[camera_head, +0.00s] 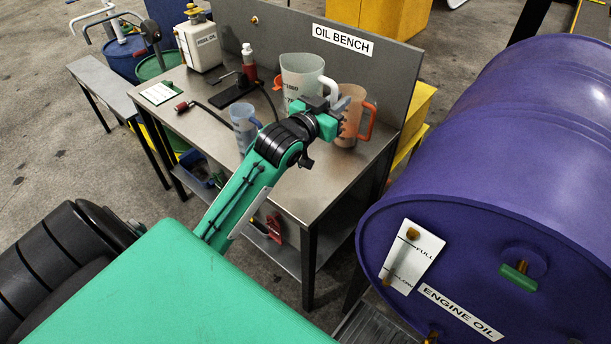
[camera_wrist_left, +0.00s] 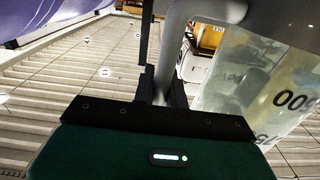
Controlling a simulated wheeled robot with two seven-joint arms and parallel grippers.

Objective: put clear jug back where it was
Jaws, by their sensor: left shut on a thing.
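The clear jug (camera_head: 300,72), large and whitish with printed volume marks, is at the back of the oil bench (camera_head: 222,105). My left gripper (camera_head: 328,106) is at its right side, shut on the jug's handle. In the left wrist view the handle (camera_wrist_left: 172,50) runs between the fingers, and the jug's marked wall (camera_wrist_left: 262,90) is at the right. My arm hides the jug's lower part in the head view, so I cannot tell whether its base touches the bench. My right gripper is not in view.
An orange jug (camera_head: 350,118) stands close to the right of my gripper. A small bluish jug (camera_head: 243,128) stands at the front left. A hand pump (camera_head: 248,68) and a white can (camera_head: 198,45) are further left. A purple engine oil drum (camera_head: 500,180) is at the right.

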